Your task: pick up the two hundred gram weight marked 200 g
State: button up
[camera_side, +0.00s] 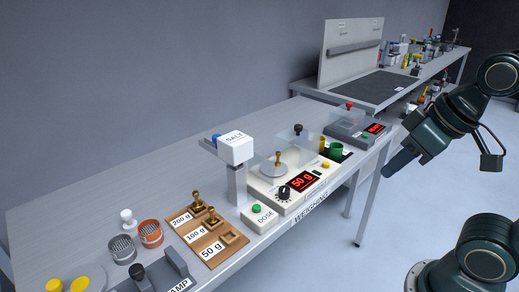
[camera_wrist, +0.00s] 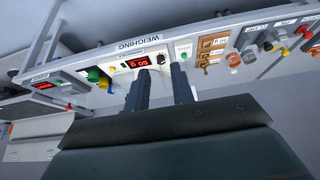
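The brass 200 g weight (camera_side: 197,201) stands upright in the slot labelled 200 g of a wooden block (camera_side: 208,252). A second brass weight (camera_side: 212,216) stands beside it in the 100 g slot. The 50 g slot looks empty. Another small brass weight (camera_side: 278,160) stands on the balance pan, and the display reads 50 g. In the wrist view the block (camera_wrist: 206,58) is small and its weights are hard to tell apart. My gripper (camera_wrist: 160,78) is open and empty, its two dark fingers apart. It hangs right of the bench in the side view, far from the block.
The balance (camera_side: 292,195) and a salt hopper on a post (camera_side: 237,150) stand right of the block. Orange and grey cups (camera_side: 150,234) and a white knobbed piece (camera_side: 127,217) stand left of it. A clamp (camera_side: 160,272) lies in front. The bench's back left is clear.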

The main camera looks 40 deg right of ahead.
jog(key=o, duration=0.7)
jog(key=shift+c, duration=0.2)
jog(key=w+a+r+m+g, duration=0.1)
jog(key=w+a+r+m, duration=0.1)
jog(key=w, duration=0.6)
jog(key=w+a+r+m+g, duration=0.1)
jog(key=w+a+r+m, duration=0.1)
jog(key=w, duration=0.6)
jog(key=w+a+r+m+g, duration=0.1)
jog(key=w+a+r+m, duration=0.15)
jog(key=w, duration=0.55)
jog(key=w+a+f+m+g, duration=0.1)
jog(key=w+a+f+m, duration=0.2)
jog(key=w+a+f, duration=0.2)
jog(key=w+a+f+m+g, duration=0.1)
jog(key=w+a+f+m, duration=0.3)
jog(key=w+f, duration=0.7)
jog(key=shift+w+a+g, duration=0.3)
jog(key=shift+w+a, duration=0.3)
jog(key=shift+w, duration=0.55)
jog(key=shift+f, duration=0.15)
